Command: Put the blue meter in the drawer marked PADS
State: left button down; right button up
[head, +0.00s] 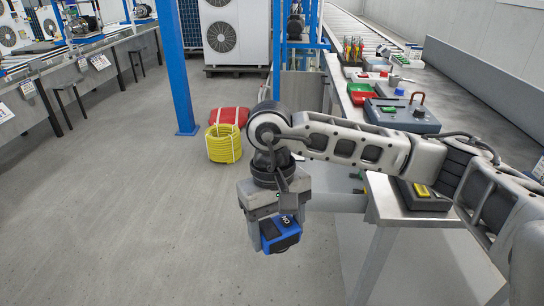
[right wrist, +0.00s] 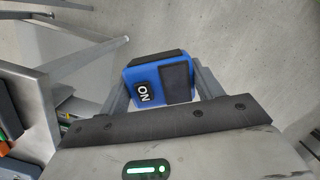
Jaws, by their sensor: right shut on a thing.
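No drawer label reading PADS can be made out in either view. My arm hides part of the bench front. My left gripper is not in view.
The right-hand bench (head: 388,208) carries a grey case (head: 402,115), a red tray (head: 361,98) and a device with a yellow part (head: 424,192). A yellow hose coil (head: 223,143) and a red bag (head: 230,116) lie on the floor. A blue post (head: 177,75) stands further left. The floor at left is open.

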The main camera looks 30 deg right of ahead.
aim_at(329, 189)
jog(key=i, duration=0.95)
jog(key=z, duration=0.8)
jog(key=i, duration=0.5)
jog(key=z, duration=0.4)
